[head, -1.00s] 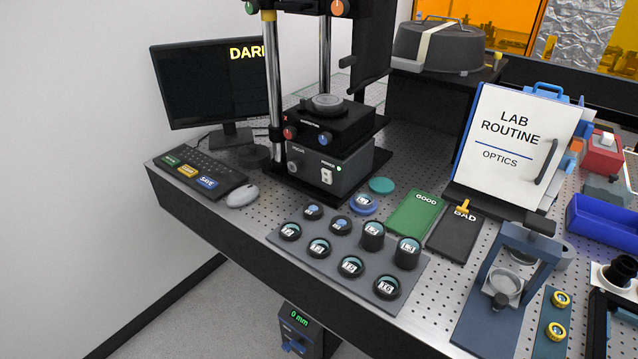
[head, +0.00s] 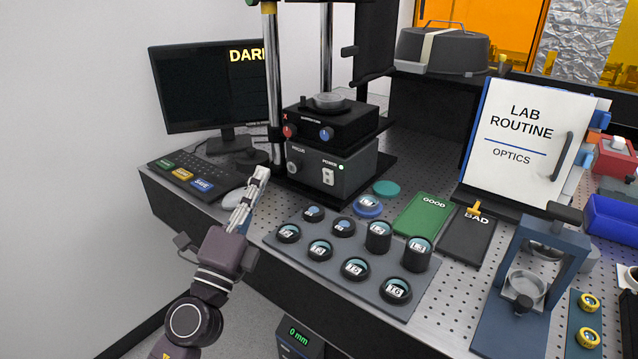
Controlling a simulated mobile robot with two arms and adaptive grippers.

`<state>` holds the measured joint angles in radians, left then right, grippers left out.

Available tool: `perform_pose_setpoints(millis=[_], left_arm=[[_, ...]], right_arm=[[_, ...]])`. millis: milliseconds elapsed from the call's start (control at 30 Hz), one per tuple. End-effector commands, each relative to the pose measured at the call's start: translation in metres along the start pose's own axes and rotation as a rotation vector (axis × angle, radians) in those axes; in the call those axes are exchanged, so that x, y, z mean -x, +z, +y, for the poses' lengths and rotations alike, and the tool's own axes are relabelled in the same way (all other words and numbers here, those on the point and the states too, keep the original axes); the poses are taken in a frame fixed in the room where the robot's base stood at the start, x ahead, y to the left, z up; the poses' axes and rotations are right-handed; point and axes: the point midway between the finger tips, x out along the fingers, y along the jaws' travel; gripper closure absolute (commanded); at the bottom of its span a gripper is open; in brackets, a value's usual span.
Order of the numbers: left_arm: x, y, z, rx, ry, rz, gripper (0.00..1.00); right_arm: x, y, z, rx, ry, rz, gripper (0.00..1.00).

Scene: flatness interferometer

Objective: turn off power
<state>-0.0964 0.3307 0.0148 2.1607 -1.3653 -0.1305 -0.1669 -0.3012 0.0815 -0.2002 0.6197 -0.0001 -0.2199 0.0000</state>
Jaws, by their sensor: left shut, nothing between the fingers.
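The grey interferometer base (head: 340,172) stands at the back of the perforated table. My left gripper (head: 262,173) is shut and empty, in front and to the left of the base, apart from the switch in the picture. It partly covers the grey mouse (head: 229,195). My right gripper is not in view.
A dark lens tray (head: 352,262) with several labelled optics lies in front of the base. A keyboard (head: 190,174) and a monitor (head: 210,85) are at the left. Green GOOD (head: 421,216) and black BAD (head: 466,238) mats lie to the right.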

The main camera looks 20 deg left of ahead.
Motion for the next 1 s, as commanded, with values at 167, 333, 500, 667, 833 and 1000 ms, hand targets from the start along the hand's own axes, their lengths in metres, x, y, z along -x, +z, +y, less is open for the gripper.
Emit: perform_pose_setpoints(millis=[167, 333, 500, 667, 833, 1000], left_arm=[[-0.03, -0.054, 0.005, -0.531, -0.078, 0.341, 1.0], [-0.037, -0.059, 0.066, -0.943, 0.017, 0.597, 1.0], [-0.034, -0.038, 0.11, -1.149, 0.135, 0.729, 1.0], [-0.032, -0.03, 0.122, -1.201, 0.175, 0.765, 1.0], [-0.032, -0.03, 0.122, -1.2, 0.175, 0.766, 1.0], [-0.034, -0.032, 0.123, -1.198, 0.174, 0.764, 1.0]], right_arm=[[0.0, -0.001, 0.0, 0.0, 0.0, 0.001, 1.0], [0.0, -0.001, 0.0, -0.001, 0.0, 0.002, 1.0], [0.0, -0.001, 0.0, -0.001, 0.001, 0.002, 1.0], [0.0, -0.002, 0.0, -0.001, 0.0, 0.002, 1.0], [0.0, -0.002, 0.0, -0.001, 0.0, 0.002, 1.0], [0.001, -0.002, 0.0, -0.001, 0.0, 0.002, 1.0]])
